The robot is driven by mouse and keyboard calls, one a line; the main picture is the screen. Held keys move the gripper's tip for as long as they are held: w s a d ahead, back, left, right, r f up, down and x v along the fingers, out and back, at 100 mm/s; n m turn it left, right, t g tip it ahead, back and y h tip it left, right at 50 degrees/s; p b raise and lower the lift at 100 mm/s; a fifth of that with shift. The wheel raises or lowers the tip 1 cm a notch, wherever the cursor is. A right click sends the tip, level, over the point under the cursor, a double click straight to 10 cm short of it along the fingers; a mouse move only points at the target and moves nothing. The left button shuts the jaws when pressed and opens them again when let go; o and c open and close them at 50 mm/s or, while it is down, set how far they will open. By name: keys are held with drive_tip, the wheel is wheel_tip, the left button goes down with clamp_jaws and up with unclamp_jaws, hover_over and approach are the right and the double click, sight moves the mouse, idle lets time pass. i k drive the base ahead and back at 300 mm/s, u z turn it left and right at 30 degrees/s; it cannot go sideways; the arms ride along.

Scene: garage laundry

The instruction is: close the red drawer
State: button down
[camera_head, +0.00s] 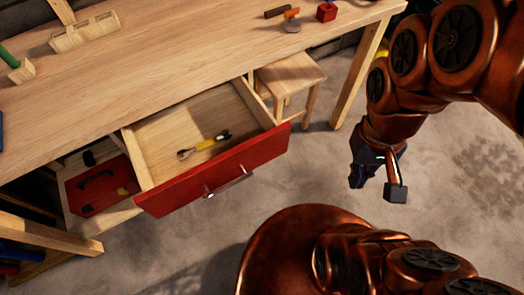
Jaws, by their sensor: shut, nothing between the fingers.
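The red drawer (237,170) is pulled out from under the wooden workbench (175,75). Its red front has a metal bar handle (228,184). Its light wood inside holds a yellow and black tool (205,145) with a metal end. My gripper (378,186) is right of the drawer front, over the floor, and apart from the drawer and handle.
A wooden stool (290,77) stands behind the drawer's right end, near a bench leg (357,70). Small items lie on the benchtop. The concrete floor (310,175) in front of the drawer is clear.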

sight(168, 184)
drive_tip(key=k, duration=1.1)
drive_tip(key=u, duration=1.65)
drive_tip(key=i, duration=0.5)
